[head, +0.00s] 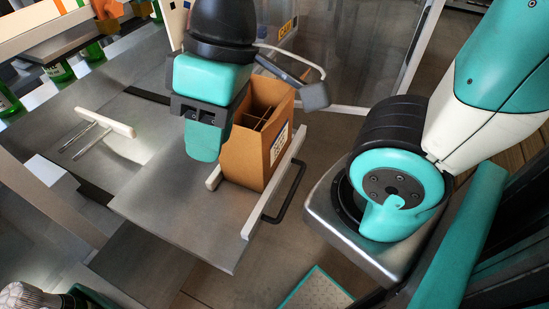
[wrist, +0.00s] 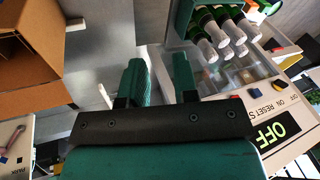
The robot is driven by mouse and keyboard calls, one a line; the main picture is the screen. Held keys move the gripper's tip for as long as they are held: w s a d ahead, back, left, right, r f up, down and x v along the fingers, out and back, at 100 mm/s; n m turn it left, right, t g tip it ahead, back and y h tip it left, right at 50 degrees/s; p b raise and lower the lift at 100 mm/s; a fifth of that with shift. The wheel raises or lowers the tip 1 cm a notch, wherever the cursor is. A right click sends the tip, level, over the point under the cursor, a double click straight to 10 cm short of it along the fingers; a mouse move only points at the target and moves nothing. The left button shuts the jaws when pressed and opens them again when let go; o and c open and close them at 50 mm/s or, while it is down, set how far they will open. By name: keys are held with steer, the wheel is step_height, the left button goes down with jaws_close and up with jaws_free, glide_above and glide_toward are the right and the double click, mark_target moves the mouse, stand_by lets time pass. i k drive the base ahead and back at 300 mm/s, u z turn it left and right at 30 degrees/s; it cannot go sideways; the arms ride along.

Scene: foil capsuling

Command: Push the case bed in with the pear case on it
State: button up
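The case bed (head: 165,195) is a flat grey metal plate, standing out toward me. It has a pale front rail (head: 253,213) and a black handle (head: 286,192). The pear case (head: 262,150) is an open brown cardboard box with dividers. It stands upright on the bed near the rail, its label only partly visible. The case also shows at the left of the wrist view (wrist: 25,75). My gripper (head: 203,150) is beside and above the case, on its left in the head view. In the wrist view its teal fingers (wrist: 160,80) are apart with nothing between them.
Green bottles (head: 58,70) stand at upper left. Clear panels (head: 360,50) rise behind the case. The wrist view shows white-capped bottles (wrist: 222,35) and a control panel reading OFF (wrist: 270,132).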

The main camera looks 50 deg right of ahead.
mark_target(249, 159)
steer(key=z, duration=2.55)
steer(key=k, duration=2)
steer(key=u, duration=1.8)
steer(key=i, duration=0.5)
